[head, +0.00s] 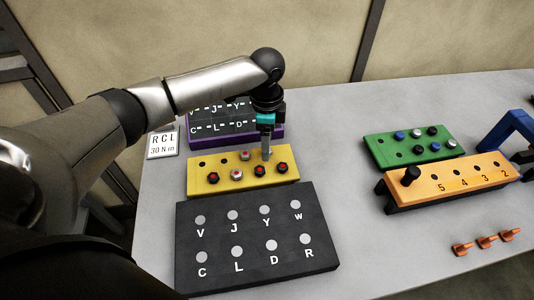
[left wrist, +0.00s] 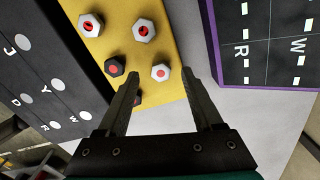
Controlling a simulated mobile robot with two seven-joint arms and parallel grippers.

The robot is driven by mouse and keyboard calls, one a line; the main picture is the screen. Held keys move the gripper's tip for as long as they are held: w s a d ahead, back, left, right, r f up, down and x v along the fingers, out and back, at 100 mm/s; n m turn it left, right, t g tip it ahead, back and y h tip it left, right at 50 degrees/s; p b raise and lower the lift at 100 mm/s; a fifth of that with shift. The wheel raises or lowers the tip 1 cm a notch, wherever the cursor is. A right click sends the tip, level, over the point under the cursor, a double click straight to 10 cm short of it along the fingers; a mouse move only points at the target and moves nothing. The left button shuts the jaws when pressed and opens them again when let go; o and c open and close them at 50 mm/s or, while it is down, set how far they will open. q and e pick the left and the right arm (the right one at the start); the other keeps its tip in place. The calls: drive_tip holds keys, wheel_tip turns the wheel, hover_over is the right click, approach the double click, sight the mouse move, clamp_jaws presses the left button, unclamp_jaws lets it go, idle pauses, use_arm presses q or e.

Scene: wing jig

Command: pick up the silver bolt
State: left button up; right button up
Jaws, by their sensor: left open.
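The yellow block (head: 197,187) holds several bolts, some silver and some black, with red marks on their heads. In the left wrist view one silver bolt (left wrist: 160,72) with a red dot shows between my open fingertips; in the head view my gripper hides that spot. Two other silver bolts stand in the block, one in the back row (head: 245,156) and one in the front row (head: 235,174). Black bolts (head: 259,170) stand beside them. My left gripper (head: 266,156) points down over the block's back row, open and empty. My right gripper is in neither view.
A dark lettered block (head: 255,282) lies in front of the yellow one, and a purple-edged lettered block (head: 220,132) stands behind it. The grey table between is clear.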

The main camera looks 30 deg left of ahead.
use_arm(q)
drive_tip(key=shift+f, duration=0.95)
clamp_jaws()
